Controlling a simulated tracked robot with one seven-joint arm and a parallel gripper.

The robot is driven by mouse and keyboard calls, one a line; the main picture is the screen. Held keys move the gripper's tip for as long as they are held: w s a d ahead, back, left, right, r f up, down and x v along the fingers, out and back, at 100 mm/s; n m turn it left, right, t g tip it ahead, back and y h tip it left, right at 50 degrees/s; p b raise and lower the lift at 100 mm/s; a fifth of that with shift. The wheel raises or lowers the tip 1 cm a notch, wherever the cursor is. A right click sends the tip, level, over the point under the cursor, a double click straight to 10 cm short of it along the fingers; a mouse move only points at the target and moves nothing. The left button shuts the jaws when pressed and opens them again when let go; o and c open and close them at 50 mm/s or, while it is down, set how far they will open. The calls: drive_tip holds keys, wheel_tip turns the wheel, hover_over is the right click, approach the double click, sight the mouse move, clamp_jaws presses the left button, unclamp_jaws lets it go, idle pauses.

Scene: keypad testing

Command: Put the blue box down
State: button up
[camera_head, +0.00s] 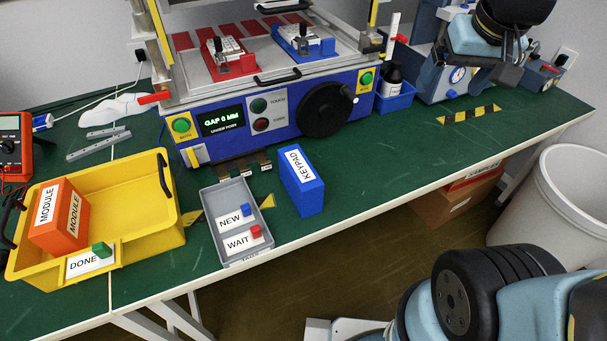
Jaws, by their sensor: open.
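The blue box (302,182), labelled KEYPAD, stands upright on the green bench top (370,170). It is near the front edge, just right of the grey tray (235,218), and nothing grips it. My gripper (499,66) shows at the upper right, in front of the blue-grey press, well away from the box. Its jaws are open, and I see nothing between them. The wrist partly covers the view there, so the fingertips are hard to make out.
A yellow bin (130,235) at the left holds an orange MODULE box (60,218). The blue test machine (265,115) stands behind the box. A striped strip (468,114) lies at the right. The bench right of the box is clear. A white barrel (560,200) stands off its edge.

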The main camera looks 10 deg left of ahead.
drive_tip(key=shift+o, duration=0.3)
drive_tip(key=w+a+f+n+g, duration=0.1)
drive_tip(key=w+a+f, duration=0.3)
drive_tip(key=a, duration=0.2)
drive_tip(key=shift+w+a, duration=0.15)
drive_tip(key=shift+a, duration=0.05)
drive_tip(key=n+g, duration=0.3)
drive_tip(key=n, duration=0.1)
hover_over(301, 164)
drive_tip(key=shift+h, duration=0.4)
drive_tip(key=f, duration=1.5)
drive_tip(key=shift+w+d+f, duration=0.1)
drive_tip(key=shift+d+f, duration=0.1)
drive_tip(key=shift+f, duration=0.15)
drive_tip(key=shift+a+f, duration=0.15)
drive_tip(key=shift+f, duration=0.15)
wheel_tip(301, 164, down, 8)
drive_tip(key=shift+f, duration=0.15)
drive_tip(key=shift+s+a+f, duration=0.1)
drive_tip(key=shift+s+f, duration=0.05)
drive_tip(key=shift+f, duration=1.2)
drive_tip(key=shift+s+a+f, duration=0.1)
drive_tip(key=shift+s+f, duration=0.05)
drive_tip(key=shift+f, duration=1.15)
drive_tip(key=shift+c, duration=0.4)
drive_tip(key=c, duration=1.2)
drive_tip(key=shift+r, duration=0.1)
drive_tip(key=shift+c, duration=0.2)
